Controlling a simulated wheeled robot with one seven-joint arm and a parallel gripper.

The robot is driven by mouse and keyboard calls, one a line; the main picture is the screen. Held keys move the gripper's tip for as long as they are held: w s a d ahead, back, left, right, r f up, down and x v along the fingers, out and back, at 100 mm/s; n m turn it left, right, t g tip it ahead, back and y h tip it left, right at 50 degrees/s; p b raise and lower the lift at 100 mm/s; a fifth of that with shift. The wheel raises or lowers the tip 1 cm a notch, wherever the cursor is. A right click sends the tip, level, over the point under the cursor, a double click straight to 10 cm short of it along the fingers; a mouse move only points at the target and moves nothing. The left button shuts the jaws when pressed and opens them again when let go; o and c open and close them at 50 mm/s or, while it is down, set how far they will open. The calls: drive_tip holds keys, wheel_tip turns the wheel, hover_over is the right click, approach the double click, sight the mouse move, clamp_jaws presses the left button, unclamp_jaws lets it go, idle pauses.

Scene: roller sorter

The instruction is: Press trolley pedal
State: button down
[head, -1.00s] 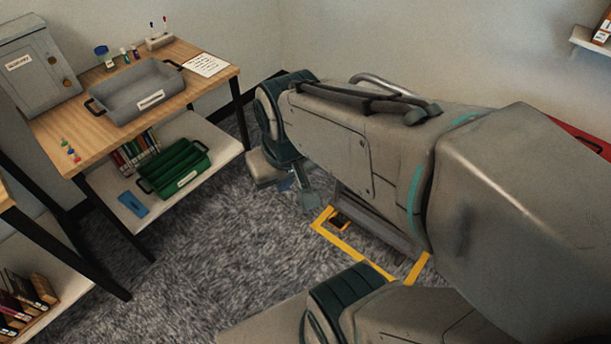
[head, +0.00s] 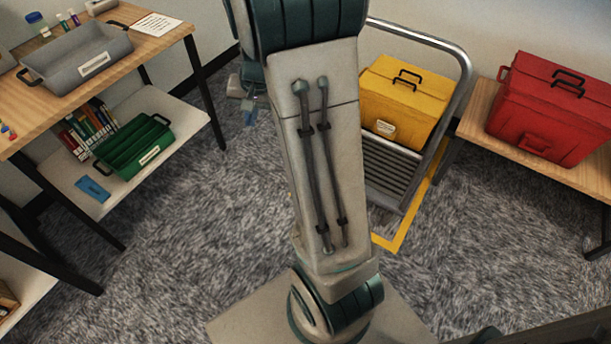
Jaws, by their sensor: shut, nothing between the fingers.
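The trolley (head: 388,172) is a low grey ribbed platform with a curved metal push handle (head: 463,75). It stands right of my arm on the carpet, with a yellow lidded box (head: 403,103) on it. Its pedal does not show now; my arm covers the trolley's left part. My gripper (head: 250,117) shows small at the left of my upright arm, pointing down above the carpet. It is shut and empty, clear of the trolley's visible part.
Yellow floor tape (head: 401,236) edges the trolley. A red box (head: 549,112) sits on a wooden bench (head: 578,179) at right. At left, a wooden table (head: 160,40) holds a grey tray (head: 80,62); its lower shelf holds a green crate (head: 133,147). Carpet between is clear.

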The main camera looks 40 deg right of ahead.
drive_tip(key=w+d+f+m+h+b, duration=0.1)
drive_tip(key=d+f+b, duration=0.4)
drive_tip(key=f, duration=1)
drive_tip(key=w+d+f+m+g+h+b, duration=0.1)
drive_tip(key=w+d+f+m+b, duration=0.2)
drive_tip(key=d+f, duration=0.8)
drive_tip(key=w+d+f+m+h+b, duration=0.2)
drive_tip(key=d+f+b, duration=0.5)
drive_tip(key=f, duration=1.3)
drive_tip(key=shift+w+d+m, duration=0.3)
drive_tip(key=shift+w+d, duration=0.2)
drive_tip(key=shift+d, duration=0.25)
drive_tip(key=b+x, duration=0.4)
drive_tip(key=x, duration=0.6)
drive_tip(key=shift+s+a+f, duration=0.1)
drive_tip(key=shift+s, duration=0.05)
drive_tip(key=shift+s+a+f+b, duration=0.15)
drive_tip(key=shift+f+b, duration=0.3)
drive_tip(key=shift+f, duration=0.5)
drive_tip(key=shift+w+a+f+b, duration=0.15)
drive_tip(key=shift+f+b, duration=0.25)
drive_tip(key=shift+f, duration=0.5)
drive_tip(key=shift+s, duration=0.1)
drive_tip(key=shift+a, duration=0.1)
